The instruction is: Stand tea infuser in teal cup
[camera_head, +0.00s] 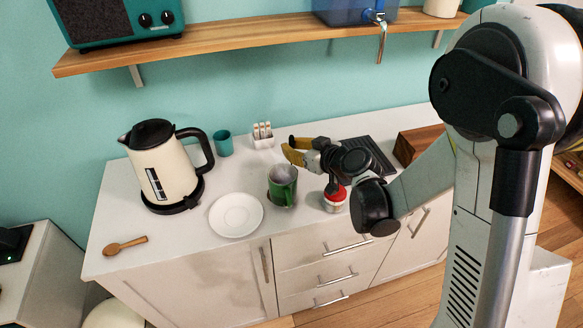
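The teal cup (224,143) stands upright at the back of the white counter, right of the kettle. A small white holder (263,142) with a few upright pale sticks (262,130) stands to its right. I cannot tell whether one of these sticks is the tea infuser; no other infuser is clearly visible. My gripper (287,147) has yellow fingers and is just right of the holder, pointing left. Its fingers are apart, and I see nothing between them. The cup's inside is too small to make out.
A cream kettle (162,172) stands at the left, with a white saucer (236,215) and wooden spoon (125,245) nearby. A green mug (283,188) and a red-topped white item (335,200) stand in front of my gripper. A wooden shelf (240,39) overhangs the back.

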